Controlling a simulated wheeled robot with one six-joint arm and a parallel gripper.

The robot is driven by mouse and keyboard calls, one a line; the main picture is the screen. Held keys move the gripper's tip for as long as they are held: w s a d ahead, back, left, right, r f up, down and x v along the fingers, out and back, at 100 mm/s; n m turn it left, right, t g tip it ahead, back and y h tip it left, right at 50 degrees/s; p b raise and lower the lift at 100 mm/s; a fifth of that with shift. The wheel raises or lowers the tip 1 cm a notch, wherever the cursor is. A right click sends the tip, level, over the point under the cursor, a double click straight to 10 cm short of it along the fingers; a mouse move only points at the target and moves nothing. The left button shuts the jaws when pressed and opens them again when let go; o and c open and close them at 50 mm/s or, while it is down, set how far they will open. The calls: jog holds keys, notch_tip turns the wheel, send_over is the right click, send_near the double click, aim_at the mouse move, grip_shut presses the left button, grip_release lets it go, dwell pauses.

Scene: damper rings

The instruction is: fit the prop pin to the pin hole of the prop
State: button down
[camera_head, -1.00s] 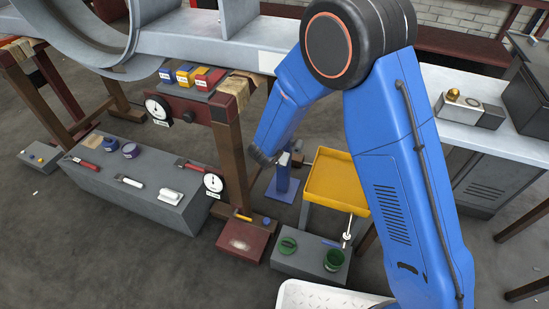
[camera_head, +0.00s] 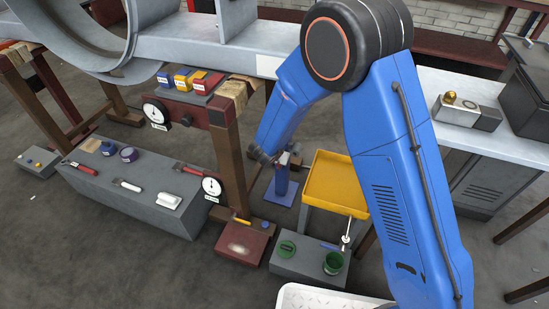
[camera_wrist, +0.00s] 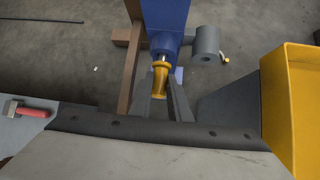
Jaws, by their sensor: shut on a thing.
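The prop is a blue post (camera_head: 281,183) on a flat blue base plate (camera_head: 281,194), partly hidden behind my arm in the head view. In the wrist view the post (camera_wrist: 165,18) stands straight ahead of my gripper. My gripper (camera_wrist: 160,92) is shut on the prop pin (camera_wrist: 160,80), a gold-coloured grip with a short bright silver shank. The shank points at the lower part of the blue post. Its tip meets or overlaps the post in the picture; I cannot tell whether it is inside the pin hole. The hole itself is not visible.
A grey cylinder (camera_wrist: 206,42) sits right of the post. A brown wooden trestle leg (camera_wrist: 130,65) stands close on the left. A yellow tray (camera_head: 334,180) is close on the right. A grey box (camera_head: 308,262) with green items stands in front.

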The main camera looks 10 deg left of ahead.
jog(key=shift+w+d, duration=0.1)
jog(key=shift+w, duration=0.7)
jog(key=c, duration=1.6)
grip_release()
jog(key=v, duration=1.7)
jog(key=shift+s+r, duration=0.1)
jog(key=shift+r, duration=0.1)
